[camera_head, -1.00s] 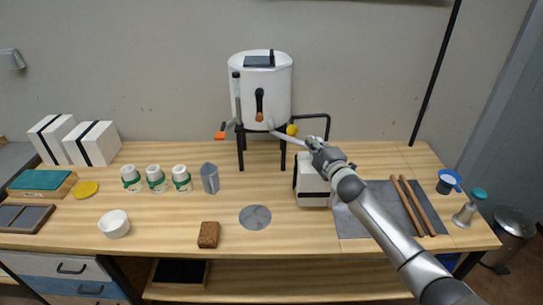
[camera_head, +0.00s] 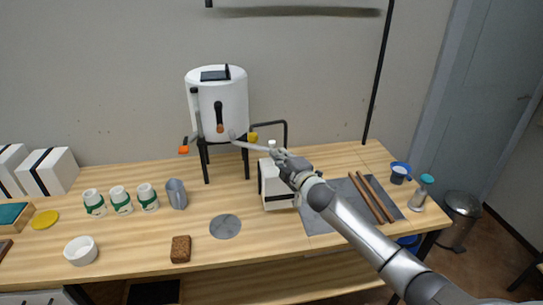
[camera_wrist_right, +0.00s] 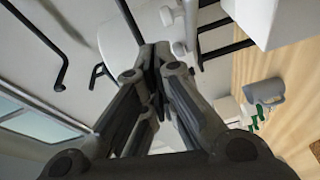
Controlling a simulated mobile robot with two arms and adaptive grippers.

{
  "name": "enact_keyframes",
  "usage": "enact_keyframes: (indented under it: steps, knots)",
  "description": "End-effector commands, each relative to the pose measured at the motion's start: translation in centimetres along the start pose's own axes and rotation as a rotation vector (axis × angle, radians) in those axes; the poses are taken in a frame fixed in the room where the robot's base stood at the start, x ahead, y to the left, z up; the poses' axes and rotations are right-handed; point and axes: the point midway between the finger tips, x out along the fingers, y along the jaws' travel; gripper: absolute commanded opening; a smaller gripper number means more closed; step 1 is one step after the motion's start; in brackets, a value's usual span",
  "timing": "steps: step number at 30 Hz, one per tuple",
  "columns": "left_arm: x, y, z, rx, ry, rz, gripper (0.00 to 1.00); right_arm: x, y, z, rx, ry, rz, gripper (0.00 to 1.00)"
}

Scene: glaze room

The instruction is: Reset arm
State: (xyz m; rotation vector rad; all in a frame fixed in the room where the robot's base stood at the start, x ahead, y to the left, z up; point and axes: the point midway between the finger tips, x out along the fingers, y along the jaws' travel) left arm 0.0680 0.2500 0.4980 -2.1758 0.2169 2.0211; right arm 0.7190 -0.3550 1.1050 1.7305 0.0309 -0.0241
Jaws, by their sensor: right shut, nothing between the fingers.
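My right arm comes in from the lower right in the head view and reaches over the table. My right gripper (camera_head: 279,154) is by a white box with a black stripe (camera_head: 272,190), below and right of the white tank (camera_head: 222,100). A pale bar runs between the tank's lower front and the gripper; I cannot tell whether they touch. In the right wrist view the dark fingers of my right gripper (camera_wrist_right: 153,58) are together, with nothing between them. My left gripper is not in view.
The tank stands on black legs. A grey pitcher (camera_head: 177,194), several white-and-green jars (camera_head: 121,200), a white bowl (camera_head: 81,251) and a brown sponge (camera_head: 181,249) stand left. Wooden rods (camera_head: 371,198) lie on a grey mat (camera_head: 318,220). A bin (camera_head: 461,218) stands right of the table.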

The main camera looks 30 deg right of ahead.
Motion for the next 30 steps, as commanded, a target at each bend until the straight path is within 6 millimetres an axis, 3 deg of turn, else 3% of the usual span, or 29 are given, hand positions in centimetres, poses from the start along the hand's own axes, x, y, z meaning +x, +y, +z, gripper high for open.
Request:
enact_keyframes:
  steps: [4, 12, 23, 26, 30]
  knots:
    - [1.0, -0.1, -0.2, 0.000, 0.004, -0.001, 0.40, -2.1, -0.1, 1.8, -0.005, -0.003, -0.003, 0.00]
    - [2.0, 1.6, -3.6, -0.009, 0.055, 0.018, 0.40, -5.1, 0.4, 4.0, -0.002, -0.003, -0.002, 0.00]
    - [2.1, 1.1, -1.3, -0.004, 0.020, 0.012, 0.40, -5.9, 0.4, 4.2, 0.009, -0.005, -0.007, 0.00]
    - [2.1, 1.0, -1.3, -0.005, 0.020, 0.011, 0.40, -6.7, -1.7, 3.3, 0.063, -0.024, -0.045, 0.00]
    - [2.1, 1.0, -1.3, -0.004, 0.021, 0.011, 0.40, -10.2, -7.8, 0.4, 0.241, -0.104, -0.173, 0.00]
